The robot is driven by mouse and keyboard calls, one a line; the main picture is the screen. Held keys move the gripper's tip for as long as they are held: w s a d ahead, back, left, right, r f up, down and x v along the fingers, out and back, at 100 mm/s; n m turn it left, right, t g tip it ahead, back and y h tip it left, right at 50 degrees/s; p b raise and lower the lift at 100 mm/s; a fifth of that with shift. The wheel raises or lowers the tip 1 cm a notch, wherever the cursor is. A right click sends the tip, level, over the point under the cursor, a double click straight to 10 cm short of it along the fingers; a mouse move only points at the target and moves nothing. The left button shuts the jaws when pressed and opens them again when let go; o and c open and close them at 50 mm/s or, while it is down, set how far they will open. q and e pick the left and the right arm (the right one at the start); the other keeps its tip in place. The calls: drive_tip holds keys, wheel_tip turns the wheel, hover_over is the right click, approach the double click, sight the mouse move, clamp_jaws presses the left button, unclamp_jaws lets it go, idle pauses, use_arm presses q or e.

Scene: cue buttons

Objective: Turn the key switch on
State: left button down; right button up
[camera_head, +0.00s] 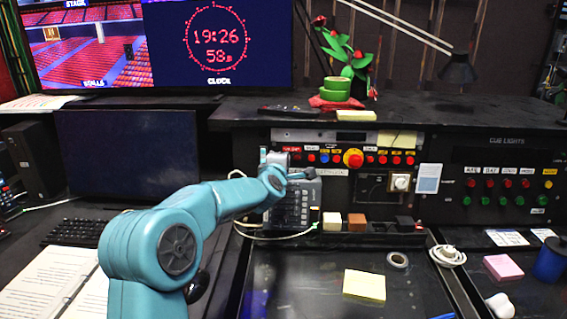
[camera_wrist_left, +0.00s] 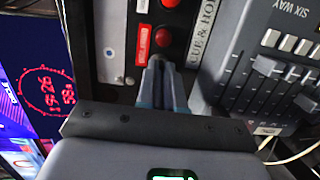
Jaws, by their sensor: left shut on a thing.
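My left gripper (camera_head: 272,161) reaches to the left end of the button panel (camera_head: 345,157) in the head view. In the left wrist view its blue-grey fingers (camera_wrist_left: 160,72) are closed together against the panel face, just beside a red button (camera_wrist_left: 163,37) and a red label (camera_wrist_left: 142,46). The fingers are shut on a small part at the panel, which I take for the key switch. The fingers hide it, so I cannot see which way it is turned. My right gripper is in neither view.
A grey fader desk (camera_wrist_left: 270,75) sits close below the gripper. A cue lights panel (camera_head: 507,185) is further right. A dark monitor (camera_head: 125,150) stands at left.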

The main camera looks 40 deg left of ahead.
use_arm(q)
drive_tip(key=c, duration=1.3)
unclamp_jaws()
drive_tip(key=shift+d, duration=0.1)
drive_tip(key=shift+s+d, duration=0.1)
drive_tip(key=shift+s, duration=0.15)
drive_tip(key=b+v, duration=0.2)
drive_tip(key=v, duration=1.3)
drive_tip(key=shift+s+d, duration=0.2)
drive_tip(key=shift+s, duration=0.15)
